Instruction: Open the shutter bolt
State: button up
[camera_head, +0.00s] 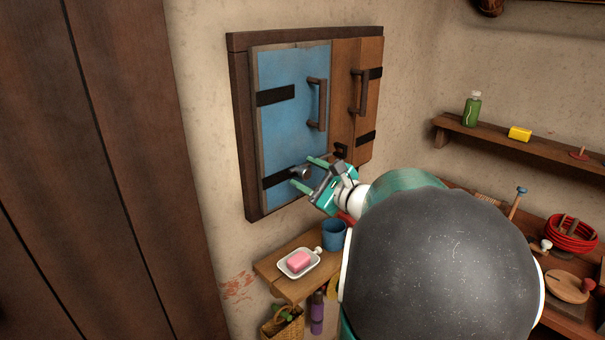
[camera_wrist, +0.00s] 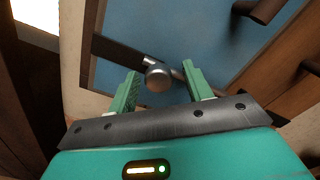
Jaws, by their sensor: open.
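A blue shutter leaf (camera_head: 285,125) and a brown wooden leaf (camera_head: 345,110) stand closed side by side in a dark frame on the wall. The bolt knob (camera_wrist: 158,77), round and silvery, sits low on the blue leaf; it also shows in the head view (camera_head: 306,172). My gripper (camera_head: 302,172) is open at the lower part of the blue leaf. In the wrist view its green fingertips (camera_wrist: 160,70) stand either side of the knob, with visible gaps. I cannot tell how deep the knob lies between them. A dark catch (camera_head: 341,151) sits on the brown leaf.
Both leaves carry upright handles, the blue leaf's handle (camera_head: 316,104) and the brown leaf's handle (camera_head: 359,92). Below is a small shelf (camera_head: 268,268) with a soap dish (camera_head: 283,272) and a blue mug (camera_head: 334,234). A wall shelf (camera_head: 560,150) is at right.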

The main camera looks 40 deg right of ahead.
jog(key=shift+w+a, duration=0.15)
jog(key=shift+w, duration=0.25)
grip_shut()
jog(key=d, duration=0.6)
jog(key=shift+r, duration=0.15)
